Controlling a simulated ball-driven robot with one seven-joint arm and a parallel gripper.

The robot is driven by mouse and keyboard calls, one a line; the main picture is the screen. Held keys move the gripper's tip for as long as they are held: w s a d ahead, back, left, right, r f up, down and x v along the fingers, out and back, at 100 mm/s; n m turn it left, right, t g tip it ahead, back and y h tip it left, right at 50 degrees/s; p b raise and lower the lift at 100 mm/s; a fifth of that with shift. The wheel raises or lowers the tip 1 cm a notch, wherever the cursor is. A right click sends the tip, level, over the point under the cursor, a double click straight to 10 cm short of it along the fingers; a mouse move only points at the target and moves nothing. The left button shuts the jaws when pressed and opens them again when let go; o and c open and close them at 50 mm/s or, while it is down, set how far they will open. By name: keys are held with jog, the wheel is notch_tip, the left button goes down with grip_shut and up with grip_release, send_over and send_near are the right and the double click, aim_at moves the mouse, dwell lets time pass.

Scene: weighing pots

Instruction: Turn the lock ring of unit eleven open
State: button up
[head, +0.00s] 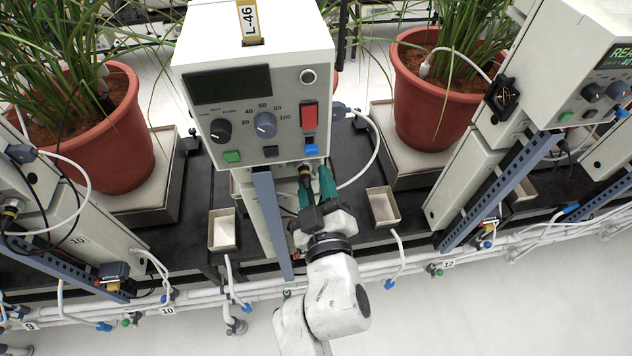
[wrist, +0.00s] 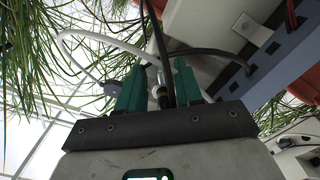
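The middle unit (head: 255,90), with a dark screen, dials and an L-46 tag, stands between units tagged 10 and 12; its own number is hidden. Below its front panel, a dark round cable connector (head: 306,171) shows beside the blue post. In the wrist view the connector (wrist: 161,96), silver and dark with a black cable, lies between the two green fingers. My gripper (head: 316,180) reaches up to it; it also shows in the wrist view (wrist: 160,85). The fingers are apart, one each side of the connector. I cannot tell whether they touch it, nor the lock ring's turn.
A blue-grey post (head: 270,225) stands just left of my gripper. A white cable (head: 374,150) loops to its right. Small trays (head: 223,243) sit on the black bench. Potted plants (head: 425,110) flank the unit. White pipes run along the front; the floor at lower right is clear.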

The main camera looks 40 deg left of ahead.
jog(key=v, duration=1)
jog(key=shift+s+d, duration=0.2)
jog(key=shift+d, duration=0.1)
jog(key=w+d+f+m+g+h, duration=0.1)
jog(key=w+d+f+m+h, duration=0.2)
jog(key=d, duration=0.6)
jog(key=w+d+f+m+g+h, duration=0.1)
jog(key=d+f+m+h, duration=0.35)
jog(key=d, duration=0.45)
jog(key=w+d+f+m+h, duration=0.1)
jog(key=d+f+m+h, duration=0.3)
jog(key=d, duration=0.5)
jog(key=s+d+f+m+g+h, duration=0.1)
jog(key=s+d+f+m+g, duration=0.2)
jog(key=s+d, duration=0.4)
jog(key=s+d+f+m+g+h, duration=0.1)
jog(key=s+d+f+m+g, duration=0.2)
jog(key=s+d+g, duration=0.2)
jog(key=s+d, duration=0.3)
jog(key=s, duration=0.1)
jog(key=shift+s+g, duration=0.25)
jog(key=shift+g, duration=0.15)
